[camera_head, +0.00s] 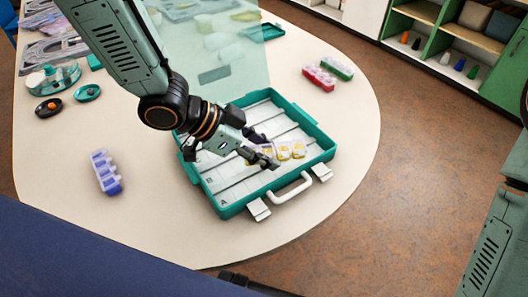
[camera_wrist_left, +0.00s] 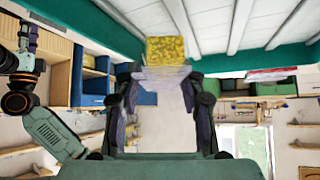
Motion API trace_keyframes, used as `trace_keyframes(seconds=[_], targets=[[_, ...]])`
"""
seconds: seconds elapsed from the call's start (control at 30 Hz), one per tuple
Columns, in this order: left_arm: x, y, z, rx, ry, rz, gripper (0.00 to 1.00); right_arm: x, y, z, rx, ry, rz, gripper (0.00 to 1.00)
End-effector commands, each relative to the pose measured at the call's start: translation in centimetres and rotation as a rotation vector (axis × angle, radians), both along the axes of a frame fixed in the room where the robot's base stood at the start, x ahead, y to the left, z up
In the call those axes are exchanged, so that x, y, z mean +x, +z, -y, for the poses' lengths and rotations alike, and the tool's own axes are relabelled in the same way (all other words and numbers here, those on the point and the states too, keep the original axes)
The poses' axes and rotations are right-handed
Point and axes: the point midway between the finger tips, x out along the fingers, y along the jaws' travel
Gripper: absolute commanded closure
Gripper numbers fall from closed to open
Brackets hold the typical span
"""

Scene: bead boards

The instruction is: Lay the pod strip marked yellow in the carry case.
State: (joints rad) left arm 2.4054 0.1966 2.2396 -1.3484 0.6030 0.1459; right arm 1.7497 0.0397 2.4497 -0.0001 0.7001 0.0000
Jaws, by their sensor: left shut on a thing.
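The pod strip with yellow contents (camera_head: 290,151) has clear lids and lies at the front right part of the open teal carry case (camera_head: 234,209). My left gripper (camera_head: 264,150) reaches over the case and is shut on the strip's left end. In the left wrist view the yellow end of the strip (camera_wrist_left: 166,50) shows between the fingertips of my left gripper (camera_wrist_left: 165,76), near the teal case wall (camera_wrist_left: 100,32). Whether the strip touches the case floor I cannot tell. My right arm shows at the right edge; its gripper (camera_wrist_left: 28,40) is small at the left of the wrist view, its jaws unclear.
The case has white lanes with letters, a raised clear lid (camera_head: 205,45) behind and a white handle (camera_head: 292,190) in front. A purple pod strip (camera_head: 105,172) stands left. Red (camera_head: 318,78) and green (camera_head: 338,68) strips lie behind right. Small dishes (camera_head: 88,92) stand at the left.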

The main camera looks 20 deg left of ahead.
Motion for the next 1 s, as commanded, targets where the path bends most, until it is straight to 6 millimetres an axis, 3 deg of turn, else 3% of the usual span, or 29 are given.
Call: trace_keyframes(seconds=[0.47,0.5,0.77,1.0], targets=[[0.0,-0.8,0.0,0.0,0.001,-0.001,0.99,0.0,-0.2,0.0,0.0,0.0,0.0,0.6],[0.0,-0.9,0.0,0.0,0.0,0.0,0.59,0.0,-0.2,0.0,0.0,0.0,0.0,0.6],[0.0,-0.8,0.0,0.0,0.0,0.0,0.37,0.0,-0.2,0.0,0.0,0.0,0.0,0.6],[0.0,-0.8,0.0,0.0,0.0,0.0,0.37,0.0,-0.2,0.0,0.0,0.0,0.0,0.6]])
